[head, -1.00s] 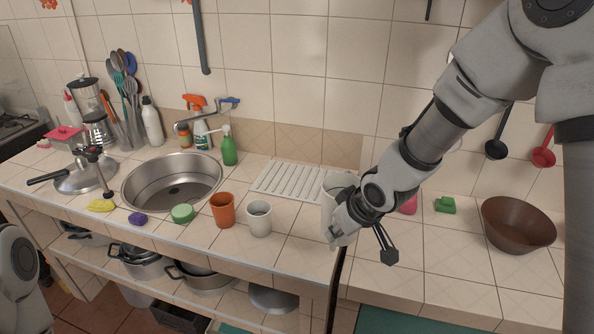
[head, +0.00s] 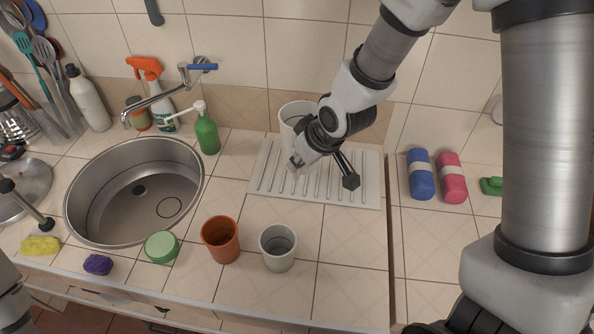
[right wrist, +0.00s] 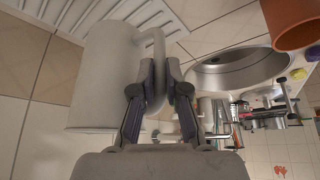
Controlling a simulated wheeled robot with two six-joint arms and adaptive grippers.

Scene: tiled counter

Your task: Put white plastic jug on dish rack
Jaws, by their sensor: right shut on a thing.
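The white plastic jug (head: 298,113) is over the back part of the white ribbed dish rack (head: 268,183) in the head view. It looks roughly upright, and my arm hides part of it. I cannot tell whether its base touches the rack. My right gripper (head: 298,161) is in front of the jug. In the right wrist view, the right gripper (right wrist: 160,72) is shut on the handle of the jug (right wrist: 100,75), and the rack (right wrist: 75,14) shows beyond.
A grey cup (head: 278,250) and an orange cup (head: 220,240) stand in front of the rack. A green bottle (head: 207,133) is left of it, near the sink (head: 135,190). The rack's front is clear.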

